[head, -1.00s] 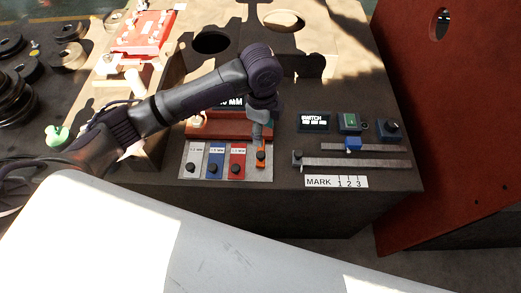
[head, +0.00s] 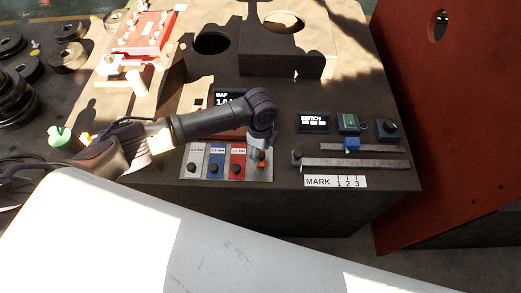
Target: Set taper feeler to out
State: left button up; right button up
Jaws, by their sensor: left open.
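My left gripper (head: 258,155) points down over the right end of the light feeler plate on the bench top. It is open around or just beside a small orange piece (head: 262,165), likely the taper feeler; its fingers hide much of it, and I cannot tell if they touch. The plate also carries a white (head: 194,158), a blue (head: 216,158) and a red (head: 238,158) labelled feeler, each with a black knob. A dark gap display (head: 224,97) stands behind my arm, its reading partly covered. My right gripper is out of view.
To the right are a switch display (head: 313,122), a green button box (head: 349,122), a black knob box (head: 388,130) and a slide rail with a blue slider (head: 352,144). A red panel (head: 440,120) stands far right. Black rings lie at the left.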

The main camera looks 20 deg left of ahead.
pick_arm(q)
jog(key=shift+f, duration=0.25)
grip_shut()
jog(key=s+p, duration=0.1)
jog(key=s, duration=0.1)
jog(key=s+d+p, duration=0.1)
jog(key=s+p, duration=0.1)
jog(key=shift+s+d+r+p, duration=0.15)
jog(key=shift+s+p, duration=0.1)
jog(key=shift+p, duration=0.05)
jog(key=shift+s, duration=0.15)
jog(key=shift+f, duration=0.25)
